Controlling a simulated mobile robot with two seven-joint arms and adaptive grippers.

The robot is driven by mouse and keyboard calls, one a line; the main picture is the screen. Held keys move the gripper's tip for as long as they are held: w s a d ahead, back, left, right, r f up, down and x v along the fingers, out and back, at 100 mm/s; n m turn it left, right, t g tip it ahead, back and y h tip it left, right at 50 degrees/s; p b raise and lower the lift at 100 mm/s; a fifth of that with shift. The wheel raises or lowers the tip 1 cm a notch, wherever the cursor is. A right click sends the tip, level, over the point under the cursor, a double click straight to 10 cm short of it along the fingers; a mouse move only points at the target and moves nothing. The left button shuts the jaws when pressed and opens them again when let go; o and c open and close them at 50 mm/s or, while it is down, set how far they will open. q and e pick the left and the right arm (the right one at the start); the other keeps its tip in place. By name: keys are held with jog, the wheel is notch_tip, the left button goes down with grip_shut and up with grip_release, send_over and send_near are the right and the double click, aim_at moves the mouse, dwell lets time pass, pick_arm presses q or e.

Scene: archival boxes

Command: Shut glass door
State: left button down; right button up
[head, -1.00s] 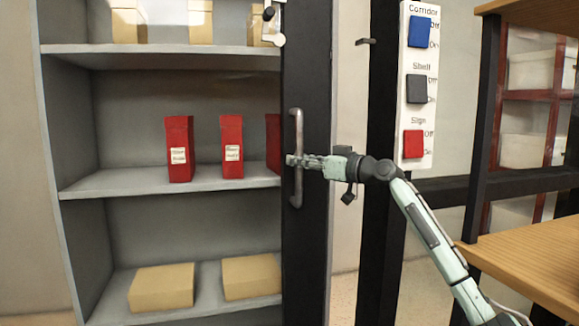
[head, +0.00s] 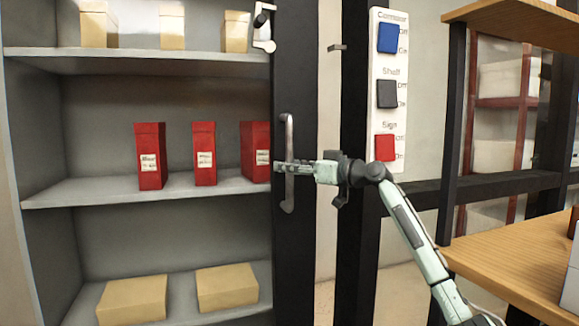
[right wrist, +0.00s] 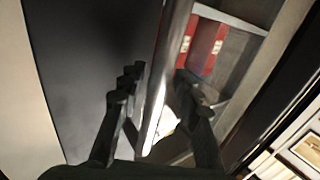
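The glass door stands open, seen nearly edge-on in the head view as a tall dark frame (head: 296,235) along the cabinet's right side. Its upright metal handle (head: 289,200) also shows in the right wrist view (right wrist: 166,75), running between my fingers. My right gripper (head: 280,167) is at the handle's middle in the head view. In the right wrist view its two dark fingers (right wrist: 160,88) are spread apart, one each side of the handle, with a clear gap on the left. Whether a finger touches the handle I cannot tell. My left gripper is not in view.
The cabinet's shelves (head: 95,193) hold red binders (head: 204,153) and tan boxes (head: 228,287). A white switch panel (head: 387,90) is on the right. A wooden shelf unit (head: 500,262) stands near my right arm.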

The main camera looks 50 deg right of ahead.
jog(key=shift+s+r, duration=0.1)
jog(key=s, duration=1.2)
jog(key=shift+w, duration=0.1)
jog(key=shift+c, duration=0.6)
